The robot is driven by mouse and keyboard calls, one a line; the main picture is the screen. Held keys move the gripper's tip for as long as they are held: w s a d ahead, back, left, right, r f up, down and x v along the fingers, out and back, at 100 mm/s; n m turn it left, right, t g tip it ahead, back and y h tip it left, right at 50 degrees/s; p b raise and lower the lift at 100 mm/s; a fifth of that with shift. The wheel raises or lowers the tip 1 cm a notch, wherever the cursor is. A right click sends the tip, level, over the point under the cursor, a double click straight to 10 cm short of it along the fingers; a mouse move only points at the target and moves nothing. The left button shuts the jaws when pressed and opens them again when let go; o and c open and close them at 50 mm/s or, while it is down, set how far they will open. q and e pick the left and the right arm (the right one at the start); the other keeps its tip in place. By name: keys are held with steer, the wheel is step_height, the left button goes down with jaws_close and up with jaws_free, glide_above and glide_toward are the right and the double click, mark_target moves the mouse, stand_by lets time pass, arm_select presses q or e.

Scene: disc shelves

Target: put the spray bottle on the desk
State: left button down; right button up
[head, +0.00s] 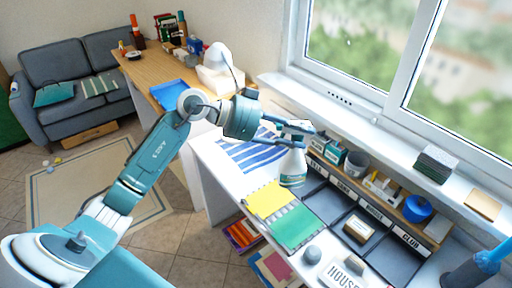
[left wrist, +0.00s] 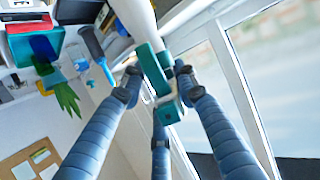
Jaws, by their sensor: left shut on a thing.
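The spray bottle (head: 292,169) has a white body with a teal band near its base. It is upright in the head view, over the white desk (head: 207,160) beside the striped cloth. I cannot tell if its base touches the surface. My left gripper (head: 296,130) reaches in from the left and is shut on the bottle's top. In the left wrist view my left gripper (left wrist: 155,88) closes around the teal spray head (left wrist: 152,68), with the white body (left wrist: 135,15) running up out of the picture.
A yellow sheet (head: 268,198), a green one (head: 293,228) and dark trays (head: 333,204) lie close by. A rail of small items (head: 380,188) runs below the window sill. A wooden desk (head: 150,72) with a blue tray (head: 178,91) and a white lamp (head: 217,57) stands behind.

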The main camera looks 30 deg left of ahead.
arm_select(q)
steer(key=w+a+r+n+t+y+b, duration=0.1)
steer(key=w+a+n+y, duration=0.15)
steer(key=a, duration=0.45)
steer(key=w+a+r+n+t+y, duration=0.15)
steer(key=w+a, duration=0.25)
steer(key=a, duration=0.4)
steer(key=w+a+r+n+t+y+b, duration=0.1)
steer(key=w+a+r+n+t+y, duration=0.15)
steer(key=a, duration=0.45)
step_height(320, 180, down, 21)
steer(key=b, duration=0.1)
steer(key=shift+w+r+g+h, duration=0.2)
steer(key=shift+w+g+h, duration=0.05)
steer(key=shift+g+h, duration=0.1)
arm_select(e)
steer(key=f, duration=0.3)
steer(key=shift+s+d+f, duration=0.25)
steer(key=shift+d+f, duration=0.05)
arm_select(q)
steer(key=shift+f, duration=0.15)
arm_select(e)
steer(key=shift+d+r, duration=0.1)
steer(key=shift+d, duration=0.05)
arm_select(q)
steer(key=shift+s+f, duration=0.1)
